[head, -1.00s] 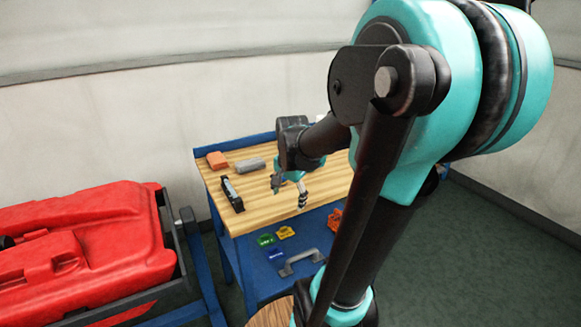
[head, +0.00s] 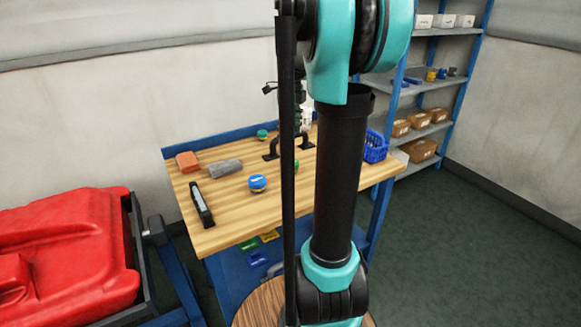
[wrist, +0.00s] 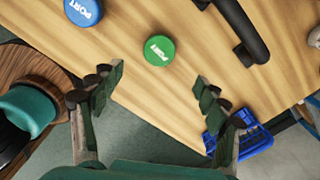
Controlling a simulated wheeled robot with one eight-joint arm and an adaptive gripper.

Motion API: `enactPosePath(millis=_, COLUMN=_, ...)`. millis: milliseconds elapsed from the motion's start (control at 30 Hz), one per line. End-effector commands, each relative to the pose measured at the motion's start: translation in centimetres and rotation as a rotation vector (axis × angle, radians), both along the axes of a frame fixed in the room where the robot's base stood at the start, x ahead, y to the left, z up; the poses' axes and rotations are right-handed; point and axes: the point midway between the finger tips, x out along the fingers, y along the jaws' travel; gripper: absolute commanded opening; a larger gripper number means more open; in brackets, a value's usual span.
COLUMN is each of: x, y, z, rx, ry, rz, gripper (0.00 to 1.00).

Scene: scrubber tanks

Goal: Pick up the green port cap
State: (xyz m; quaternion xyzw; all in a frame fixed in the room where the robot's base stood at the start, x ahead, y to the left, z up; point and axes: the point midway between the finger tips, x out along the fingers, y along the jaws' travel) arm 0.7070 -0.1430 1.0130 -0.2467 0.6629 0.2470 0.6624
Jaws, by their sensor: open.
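The green port cap (wrist: 158,50) lies on the wooden bench top near its edge, its white "PORT" lettering facing up in the wrist view. In the head view, a green sliver (head: 297,164) beside my dark arm rod appears to be this cap, mostly hidden. My gripper (wrist: 160,80) is open and empty, with its fingers spread wide. In the wrist picture, the cap shows just beyond the fingertips, between their lines and untouched. In the head view, my arm largely hides the gripper.
A blue port cap (wrist: 83,12) lies left of the green one. A black handle (wrist: 240,30) lies to its right, and a blue basket (wrist: 255,142) stands at the bench's right end. Another greenish round piece (head: 262,134) lies farther back.

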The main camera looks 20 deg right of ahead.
Motion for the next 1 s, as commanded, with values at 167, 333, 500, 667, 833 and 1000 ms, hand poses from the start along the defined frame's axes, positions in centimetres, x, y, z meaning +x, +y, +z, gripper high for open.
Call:
enactPosePath(millis=167, x=0.0, y=0.0, z=-3.7, rx=0.0, ry=0.0, rz=0.001, gripper=0.75)
enactPosePath(millis=333, x=0.0, y=0.0, z=-6.4, rx=0.0, ry=0.0, rz=0.002, gripper=0.75)
enactPosePath(millis=500, x=0.0, y=0.0, z=-7.7, rx=0.0, ry=0.0, rz=0.002, gripper=0.75)
enactPosePath(millis=667, x=0.0, y=0.0, z=-9.0, rx=0.0, ry=0.0, rz=0.002, gripper=0.75)
enactPosePath(millis=833, x=0.0, y=0.0, z=-11.4, rx=-0.001, ry=-0.001, rz=0.002, gripper=0.75)
enactPosePath(millis=1000, x=0.0, y=0.0, z=-12.8, rx=0.0, ry=-0.001, rz=0.002, gripper=0.75)
